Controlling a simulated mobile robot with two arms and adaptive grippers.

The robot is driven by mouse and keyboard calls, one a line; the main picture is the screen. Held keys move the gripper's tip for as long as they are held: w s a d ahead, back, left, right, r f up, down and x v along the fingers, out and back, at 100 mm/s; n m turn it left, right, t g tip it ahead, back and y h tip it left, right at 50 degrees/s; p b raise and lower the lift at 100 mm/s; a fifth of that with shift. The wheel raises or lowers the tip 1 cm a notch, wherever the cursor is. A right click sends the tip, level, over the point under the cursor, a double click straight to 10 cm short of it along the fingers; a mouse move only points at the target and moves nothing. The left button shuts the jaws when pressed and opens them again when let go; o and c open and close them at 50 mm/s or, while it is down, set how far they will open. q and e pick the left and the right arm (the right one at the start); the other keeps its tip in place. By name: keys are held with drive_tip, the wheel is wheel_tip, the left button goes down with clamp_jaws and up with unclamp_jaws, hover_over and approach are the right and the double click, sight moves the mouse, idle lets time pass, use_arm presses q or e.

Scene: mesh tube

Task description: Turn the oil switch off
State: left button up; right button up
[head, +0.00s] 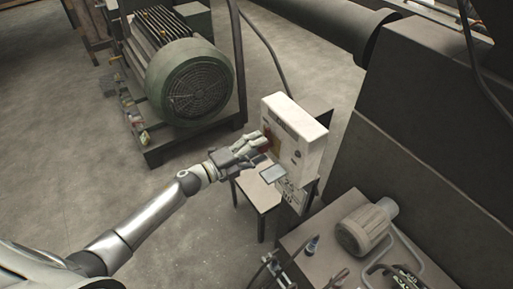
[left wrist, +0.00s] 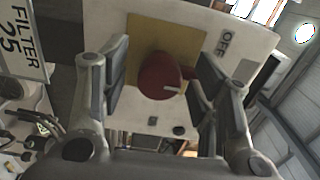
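The oil switch is a red round knob (left wrist: 160,76) with a white pointer line, on a yellow plate (left wrist: 143,38) on a pale box (head: 296,130). The word OFF (left wrist: 221,42) is printed on the box, to the right of the knob in the left wrist view. The white line on the knob points to the right there. My left gripper (head: 262,150) is at the box face. In the left wrist view its fingers (left wrist: 158,85) stand apart on either side of the knob, with gaps visible at both sides. In the head view my gripper partly hides the knob. My right gripper is not in view.
A large green motor (head: 190,85) stands on the floor behind my left arm. A small table (head: 258,190) is below the box. A bench with a small motor (head: 365,228) is at the lower right. A FILTER 25 sign (left wrist: 20,38) hangs beside the box.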

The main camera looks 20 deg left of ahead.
use_arm(q)
drive_tip(key=shift+s, duration=0.1)
drive_tip(key=v, duration=1.2)
idle(0.4)
